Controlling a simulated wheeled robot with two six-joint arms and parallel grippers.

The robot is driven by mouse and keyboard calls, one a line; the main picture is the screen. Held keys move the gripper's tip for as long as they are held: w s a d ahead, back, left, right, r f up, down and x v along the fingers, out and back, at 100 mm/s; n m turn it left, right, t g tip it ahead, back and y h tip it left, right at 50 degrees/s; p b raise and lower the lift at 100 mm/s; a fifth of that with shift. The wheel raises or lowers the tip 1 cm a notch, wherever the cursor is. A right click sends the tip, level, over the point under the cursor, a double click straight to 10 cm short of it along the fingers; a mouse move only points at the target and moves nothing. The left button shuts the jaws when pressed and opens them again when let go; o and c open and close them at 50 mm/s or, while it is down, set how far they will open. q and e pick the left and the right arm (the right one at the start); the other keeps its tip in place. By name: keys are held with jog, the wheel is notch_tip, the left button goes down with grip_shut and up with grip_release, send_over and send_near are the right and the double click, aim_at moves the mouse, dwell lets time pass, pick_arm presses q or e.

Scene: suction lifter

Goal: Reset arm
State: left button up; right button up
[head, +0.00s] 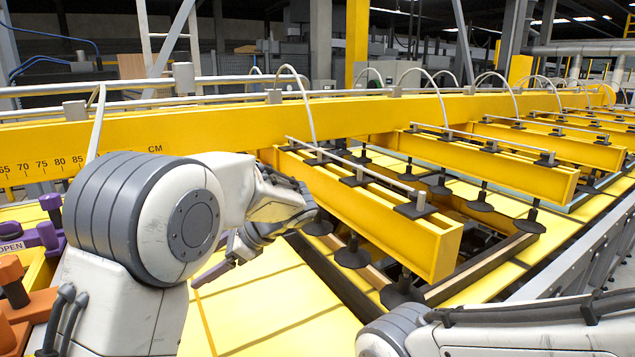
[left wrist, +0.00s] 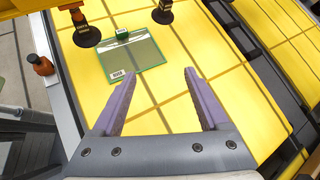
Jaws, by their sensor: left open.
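My left arm (head: 190,220) comes in from the left in the head view and reaches over the yellow deck. Its gripper shows in part, with a purple finger (head: 213,273) low over the deck. In the left wrist view my left gripper (left wrist: 160,74) has its two purple fingers spread apart, with nothing between them. My right arm (head: 500,330) lies along the bottom right of the head view; its gripper is out of the picture.
A green-edged clear panel (left wrist: 133,57) with a label lies on the yellow deck (left wrist: 210,30) ahead of the fingers. Yellow lifter beams (head: 380,215) with cups stand right of my left arm. An orange lever (head: 13,280) is at left.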

pick_arm(q)
jog(key=s+d+f+n+h+b, duration=0.1)
jog(key=s+d+f+n+h, duration=0.1)
jog(key=s+d, duration=0.4)
jog(key=s+d+f+n+h+b, duration=0.1)
jog(key=s+d+f+n+h, duration=0.2)
jog(key=s, duration=1)
jog(key=s+d+f+n+h+b, duration=0.2)
jog(key=s+d+f+n+h, duration=0.1)
jog(key=s+d+f+h, duration=0.3)
jog(key=s+d+f, duration=0.2)
jog(key=s+f, duration=0.1)
jog(key=s, duration=0.1)
jog(key=shift+s+d+g, duration=0.25)
jog(key=shift+d+g, duration=0.15)
